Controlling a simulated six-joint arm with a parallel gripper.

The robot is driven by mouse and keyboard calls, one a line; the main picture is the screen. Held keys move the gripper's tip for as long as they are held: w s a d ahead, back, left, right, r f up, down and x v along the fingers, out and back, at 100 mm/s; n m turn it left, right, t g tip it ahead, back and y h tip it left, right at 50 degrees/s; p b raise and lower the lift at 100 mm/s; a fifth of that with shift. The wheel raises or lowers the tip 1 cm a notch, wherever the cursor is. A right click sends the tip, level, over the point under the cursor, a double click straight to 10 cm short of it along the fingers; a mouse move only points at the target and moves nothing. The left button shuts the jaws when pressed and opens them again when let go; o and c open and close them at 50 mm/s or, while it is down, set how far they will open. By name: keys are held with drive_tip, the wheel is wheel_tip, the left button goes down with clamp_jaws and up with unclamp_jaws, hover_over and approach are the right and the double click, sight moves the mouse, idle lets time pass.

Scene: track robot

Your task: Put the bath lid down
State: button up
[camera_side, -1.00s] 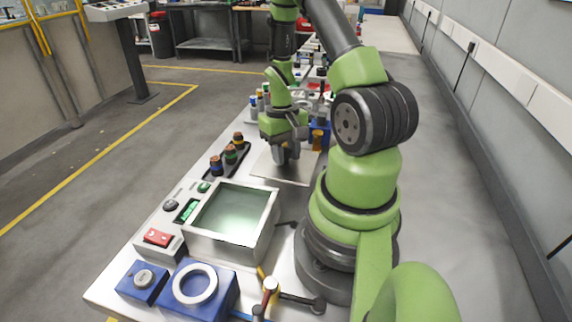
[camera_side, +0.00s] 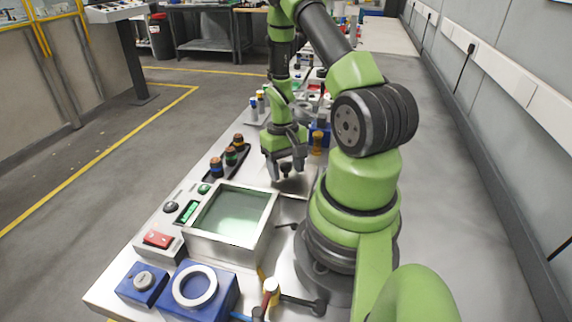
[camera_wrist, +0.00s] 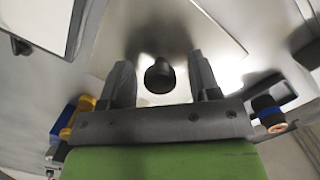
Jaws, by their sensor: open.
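The bath (camera_side: 232,238) is a square metal tank with greenish contents, open at the top, at the front middle in the side view. The bath lid (camera_side: 291,190) is a flat pale metal plate with a black knob (camera_side: 286,170), behind the bath; it appears to lie flat on the bench. My gripper (camera_side: 286,167) is over it, open, fingers pointing down. In the wrist view the knob (camera_wrist: 160,76) stands between my two spread fingers, with a gap on each side. The lid's plate (camera_wrist: 150,30) fills the top middle there. Its contact with the bench is partly hidden.
A black rack of capped bottles (camera_side: 230,157) stands left of the lid. A blue block with a yellow part (camera_side: 318,140) is close behind right. The control panel (camera_side: 160,240) and blue devices (camera_side: 195,289) are at the front. My arm base is close on the right.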

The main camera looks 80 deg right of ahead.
drive_tip(key=w+a+r+n+t+h, duration=0.1)
drive_tip(key=w+a+r, duration=0.1)
drive_tip(key=r, duration=0.7)
drive_tip(key=w+a+r, duration=0.1)
drive_tip(key=w+r, duration=0.1)
drive_tip(key=r, duration=0.7)
drive_tip(key=s+a+r+n+t+y, duration=0.1)
drive_tip(key=s+a+r+n+t, duration=0.1)
drive_tip(key=a+r, duration=0.4)
drive_tip(key=s+a+r+n+t, duration=0.2)
drive_tip(key=a+r+t, duration=0.3)
drive_tip(key=a, duration=0.7)
drive_tip(key=shift+s+a+r+y, duration=0.15)
drive_tip(key=shift+s+r+y, duration=0.25)
drive_tip(key=shift+s, duration=0.2)
